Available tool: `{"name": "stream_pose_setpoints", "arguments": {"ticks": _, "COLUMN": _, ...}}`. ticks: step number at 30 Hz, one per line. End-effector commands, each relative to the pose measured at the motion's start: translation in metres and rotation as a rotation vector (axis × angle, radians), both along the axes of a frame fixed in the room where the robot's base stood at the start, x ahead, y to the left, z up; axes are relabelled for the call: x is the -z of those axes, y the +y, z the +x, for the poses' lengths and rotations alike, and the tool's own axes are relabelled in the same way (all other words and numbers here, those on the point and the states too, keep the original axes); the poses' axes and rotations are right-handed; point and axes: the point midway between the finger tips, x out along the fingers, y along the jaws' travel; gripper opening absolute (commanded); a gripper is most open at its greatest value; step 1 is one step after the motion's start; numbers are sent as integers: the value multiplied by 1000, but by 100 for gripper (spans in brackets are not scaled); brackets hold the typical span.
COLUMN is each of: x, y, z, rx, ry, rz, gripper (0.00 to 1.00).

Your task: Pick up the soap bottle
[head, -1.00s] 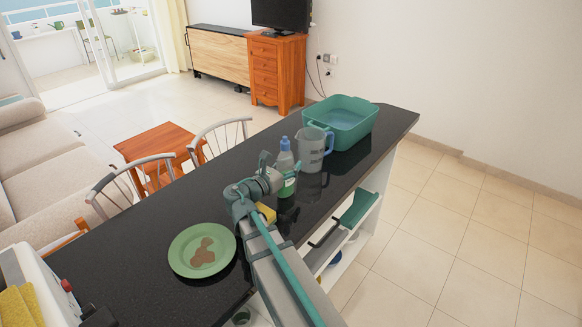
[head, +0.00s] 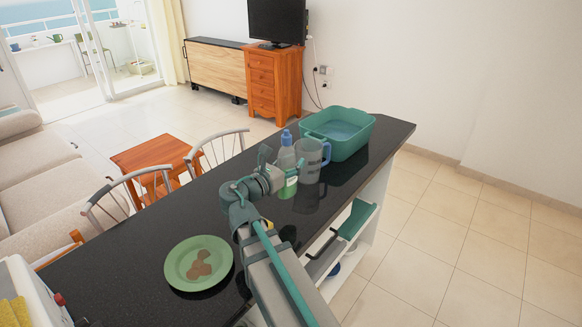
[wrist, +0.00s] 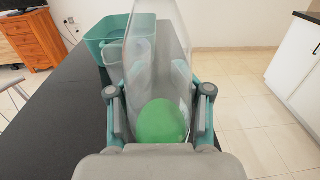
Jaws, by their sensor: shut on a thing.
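The soap bottle (head: 287,160) is clear with a blue cap, a white label and green liquid. In the head view it is upright beside the grey measuring jug, over the dark counter. My gripper (wrist: 158,95) is shut on it, one finger on each side. In the wrist view the clear bottle (wrist: 160,50) fills the space between the fingers, with green at its near end; its cap is cut off at the top. Whether its base is clear of the counter is hard to tell.
The jug (head: 309,162) stands close right of the bottle, with a teal tub (head: 352,145) behind it. A green plate (head: 174,267) with brown pieces lies on the counter (head: 130,255) at left. A yellow item partly shows behind my arm. Two chairs stand along the counter's far side.

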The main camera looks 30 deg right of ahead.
Motion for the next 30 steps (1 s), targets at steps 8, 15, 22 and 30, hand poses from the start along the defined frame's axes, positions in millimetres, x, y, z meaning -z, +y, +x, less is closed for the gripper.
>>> {"name": "stream_pose_setpoints", "arguments": {"ticks": 8, "x": -20, "y": 5, "z": -32, "rx": -1, "ry": -3, "rz": -1, "gripper": 0}}
{"name": "stream_pose_setpoints", "arguments": {"ticks": 15, "x": -21, "y": 7, "z": -39, "rx": -1, "ry": -4, "rz": -1, "gripper": 0}}
{"name": "stream_pose_setpoints", "arguments": {"ticks": 22, "x": -25, "y": 9, "z": -49, "rx": 0, "ry": -4, "rz": -1, "gripper": 0}}
{"name": "stream_pose_setpoints", "arguments": {"ticks": 30, "x": -31, "y": 11, "z": -61, "rx": 0, "ry": -3, "rz": -1, "gripper": 0}}
